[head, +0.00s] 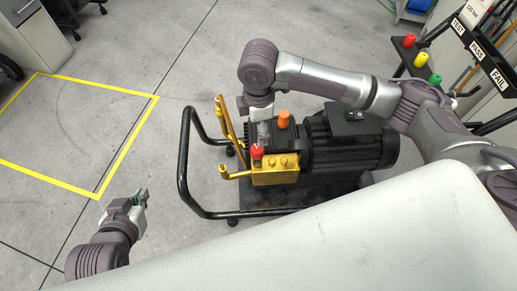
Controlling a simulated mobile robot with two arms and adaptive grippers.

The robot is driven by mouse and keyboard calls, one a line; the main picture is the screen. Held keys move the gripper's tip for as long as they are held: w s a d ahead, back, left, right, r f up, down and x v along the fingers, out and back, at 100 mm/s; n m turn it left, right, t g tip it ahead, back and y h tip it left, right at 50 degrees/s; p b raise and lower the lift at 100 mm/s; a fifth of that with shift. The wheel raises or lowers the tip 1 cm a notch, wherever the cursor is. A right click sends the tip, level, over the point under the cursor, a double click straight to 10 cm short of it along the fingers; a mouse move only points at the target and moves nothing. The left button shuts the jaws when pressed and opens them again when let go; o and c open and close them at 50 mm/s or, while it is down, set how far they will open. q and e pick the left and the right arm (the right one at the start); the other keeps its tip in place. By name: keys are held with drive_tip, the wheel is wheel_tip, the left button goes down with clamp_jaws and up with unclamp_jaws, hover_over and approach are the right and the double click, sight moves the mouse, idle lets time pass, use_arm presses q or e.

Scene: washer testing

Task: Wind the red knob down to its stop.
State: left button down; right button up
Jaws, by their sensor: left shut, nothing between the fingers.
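The red knob (257,151) sits on top of the brass pump block (275,172) at the front of the black pressure washer. My left gripper (142,196) is shut and empty, over the floor at the lower left, well apart from the washer. My right arm reaches in from the right over the washer. Its gripper (259,122) points down just behind the red knob. Its fingertips are hard to make out against the dark machine, and I cannot tell whether they touch anything.
The washer's motor (350,140) carries a rocker switch. An orange cap (283,119) stands behind the knob. A black tube handle (183,165) and brass pipes (228,122) surround the pump's left side. A rack (478,50) with TEST, PASS and FAIL labels stands right. Yellow tape (125,150) marks open floor.

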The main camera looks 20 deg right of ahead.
sight(258, 148)
wheel_tip(258, 148, down, 6)
drive_tip(key=shift+b, duration=1.05)
wheel_tip(258, 148, down, 4)
drive_tip(key=shift+f+b, duration=0.2)
drive_tip(key=shift+b, duration=0.65)
use_arm(q)
drive_tip(key=w+d+r+t+h, duration=0.1)
drive_tip(key=w+d+r+t, duration=0.1)
drive_tip(key=r+t, duration=0.3)
drive_tip(key=w+d+r+t+h, duration=0.2)
drive_tip(key=r+t, duration=0.4)
drive_tip(key=r, duration=0.5)
drive_tip(key=shift+w, duration=0.65)
use_arm(e)
drive_tip(key=shift+f, duration=0.25)
use_arm(q)
drive_tip(key=shift+a+f, duration=0.1)
use_arm(e)
drive_tip(key=c, duration=1.1)
